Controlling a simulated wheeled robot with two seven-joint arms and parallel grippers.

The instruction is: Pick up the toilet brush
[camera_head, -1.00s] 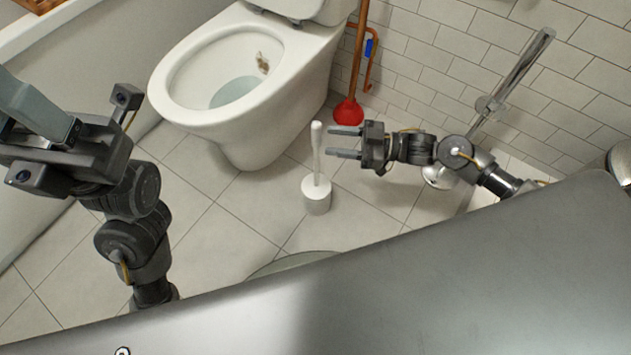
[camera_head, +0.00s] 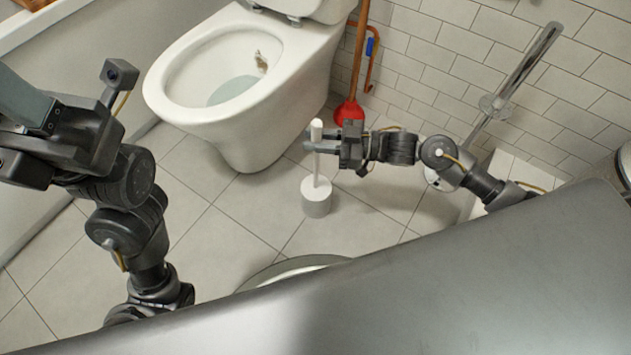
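The white toilet brush (camera_head: 316,168) stands upright in its white round holder (camera_head: 317,203) on the tiled floor, in front of the toilet. My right gripper (camera_head: 313,142) reaches in from the right, level with the upper handle. Its fingers point left and lie around the handle, one finger crossing in front of it. The handle's tip shows above the fingers. The gap between the fingers looks small, and I cannot tell whether they press on the handle. My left gripper (camera_head: 20,135) is at the left edge, far from the brush; its fingertips are not clearly seen.
The white toilet (camera_head: 230,90) stands behind the brush. A red plunger (camera_head: 348,113) with a wooden handle stands by the tiled wall. A metal rail (camera_head: 525,65) is at the right. A round grey-rimmed object (camera_head: 262,275) lies in front of the brush. Floor left of the brush is clear.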

